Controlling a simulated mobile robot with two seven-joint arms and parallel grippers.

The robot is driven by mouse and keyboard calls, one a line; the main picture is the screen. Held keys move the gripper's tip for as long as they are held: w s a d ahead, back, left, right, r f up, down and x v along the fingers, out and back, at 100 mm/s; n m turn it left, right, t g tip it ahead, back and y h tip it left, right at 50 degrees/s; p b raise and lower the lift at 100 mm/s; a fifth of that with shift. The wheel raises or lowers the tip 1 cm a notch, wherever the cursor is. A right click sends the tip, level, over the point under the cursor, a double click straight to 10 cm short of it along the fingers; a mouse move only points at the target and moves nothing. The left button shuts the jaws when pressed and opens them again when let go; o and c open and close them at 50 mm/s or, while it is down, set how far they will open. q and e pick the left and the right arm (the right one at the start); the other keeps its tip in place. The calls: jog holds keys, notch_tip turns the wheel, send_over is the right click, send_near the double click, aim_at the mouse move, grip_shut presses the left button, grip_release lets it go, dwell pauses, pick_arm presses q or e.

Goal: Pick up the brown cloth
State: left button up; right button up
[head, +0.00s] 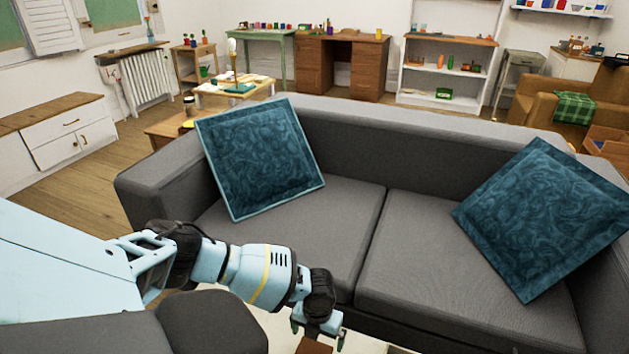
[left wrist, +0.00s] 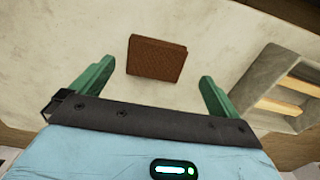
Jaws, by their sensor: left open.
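The brown cloth (left wrist: 157,58) shows in the left wrist view as a small, folded-looking rectangle on a pale surface. In the head view, a brown patch at the bottom edge (head: 314,346), just below my gripper, looks like the same cloth, mostly cut off by the frame. My left gripper (head: 318,333) points down in front of the sofa. In the left wrist view its two green fingers (left wrist: 156,80) are wide apart with nothing between them. The cloth appears beyond the fingertips and apart from them. My right gripper is in neither view.
A grey sofa (head: 420,230) with two blue cushions (head: 262,160) (head: 545,220) stands right behind the gripper. In the left wrist view, a pale frame with openings (left wrist: 285,85) lies to the right of the cloth. The pale surface around the cloth (left wrist: 75,45) looks clear.

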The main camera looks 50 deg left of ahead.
aim_at(314, 348)
pick_arm(q)
jog(key=shift+s+a+f+b, duration=0.1)
jog(key=shift+s+f+b, duration=0.15)
jog(key=shift+f, duration=1.1)
jog(key=shift+s+f+b, duration=0.1)
jog(key=shift+f+b, duration=0.15)
jog(key=shift+f, duration=1.1)
jog(key=c, duration=0.9)
